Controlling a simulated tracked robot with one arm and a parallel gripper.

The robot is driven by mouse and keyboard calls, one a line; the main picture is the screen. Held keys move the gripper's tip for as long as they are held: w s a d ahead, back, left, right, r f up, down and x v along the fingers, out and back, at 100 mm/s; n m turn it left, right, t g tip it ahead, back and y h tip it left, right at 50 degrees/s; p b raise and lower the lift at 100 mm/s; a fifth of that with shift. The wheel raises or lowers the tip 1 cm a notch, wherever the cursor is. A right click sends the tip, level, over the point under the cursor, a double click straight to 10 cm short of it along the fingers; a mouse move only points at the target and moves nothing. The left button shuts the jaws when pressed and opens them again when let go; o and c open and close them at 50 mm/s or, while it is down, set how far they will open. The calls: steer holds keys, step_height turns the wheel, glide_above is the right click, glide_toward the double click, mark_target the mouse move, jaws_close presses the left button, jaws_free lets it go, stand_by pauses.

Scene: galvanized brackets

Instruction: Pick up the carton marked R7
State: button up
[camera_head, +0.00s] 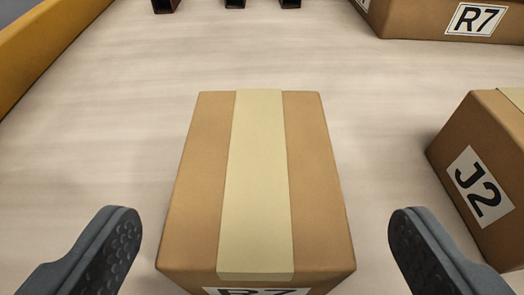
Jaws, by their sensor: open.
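A brown carton (189,190) with a pale tape strip (258,180) along its top stands in the middle of the view. Its front label (255,291) is cut off by the lower picture edge; the upper parts of its characters look like R7. My gripper (265,222) is open, with one dark finger to the left of this carton and one to the right, both apart from it in the picture. A second carton (415,15), clearly labelled R7, stands at the far right, partly out of view.
A carton marked J2 (480,135) stands at the right edge, near my right finger. A yellow-orange rail or wall (45,45) runs along the upper left. Dark reddish feet (235,3) show at the top edge. The pale floor between is clear.

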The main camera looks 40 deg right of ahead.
mark_target(256, 172)
steer(key=shift+b+x, duration=0.65)
steer(key=shift+x, duration=2.3)
steer(key=shift+w+a, duration=0.1)
steer(key=c, duration=1.2)
steer(key=shift+r, duration=0.2)
